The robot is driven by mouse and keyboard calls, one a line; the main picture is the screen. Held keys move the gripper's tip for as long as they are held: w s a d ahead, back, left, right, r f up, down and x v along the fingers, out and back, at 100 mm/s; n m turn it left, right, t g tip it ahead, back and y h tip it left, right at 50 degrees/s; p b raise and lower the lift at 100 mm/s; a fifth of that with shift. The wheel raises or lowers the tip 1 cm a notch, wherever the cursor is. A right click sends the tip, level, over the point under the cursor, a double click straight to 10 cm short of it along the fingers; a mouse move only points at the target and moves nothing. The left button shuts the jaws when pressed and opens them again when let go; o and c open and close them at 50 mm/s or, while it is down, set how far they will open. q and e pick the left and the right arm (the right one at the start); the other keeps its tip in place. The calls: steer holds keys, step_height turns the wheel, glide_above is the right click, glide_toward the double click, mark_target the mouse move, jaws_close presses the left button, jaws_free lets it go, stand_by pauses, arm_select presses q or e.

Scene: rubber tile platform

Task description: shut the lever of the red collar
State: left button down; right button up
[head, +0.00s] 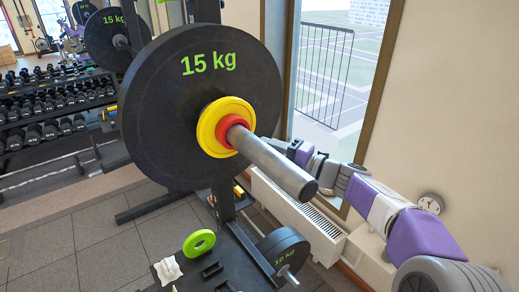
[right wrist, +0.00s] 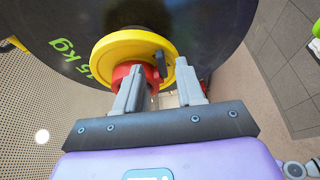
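The red collar (head: 232,128) sits on the grey bar sleeve (head: 272,163), against a yellow disc (head: 212,127). The right wrist view also shows the red collar (right wrist: 121,74), with a small black lever (right wrist: 161,64) at its side. I cannot tell the lever's exact angle. In that view my right gripper (right wrist: 160,88) has its two grey fingers apart, with the lever showing between their tips. No contact is clear. In the head view my right arm comes in from the right, and its gripper is partly hidden behind the sleeve. My left gripper is not in view.
A large black 15 kg plate (head: 160,110) stands behind the yellow disc. Below are a green disc (head: 199,243) and a 10 kg plate (head: 283,250). A radiator (head: 298,215) runs under the window at the right. A dumbbell rack (head: 50,110) stands at the left.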

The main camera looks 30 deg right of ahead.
steer(key=v, duration=0.4)
steer(key=shift+s+d, duration=0.1)
steer(key=shift+s, duration=0.1)
stand_by(0.3)
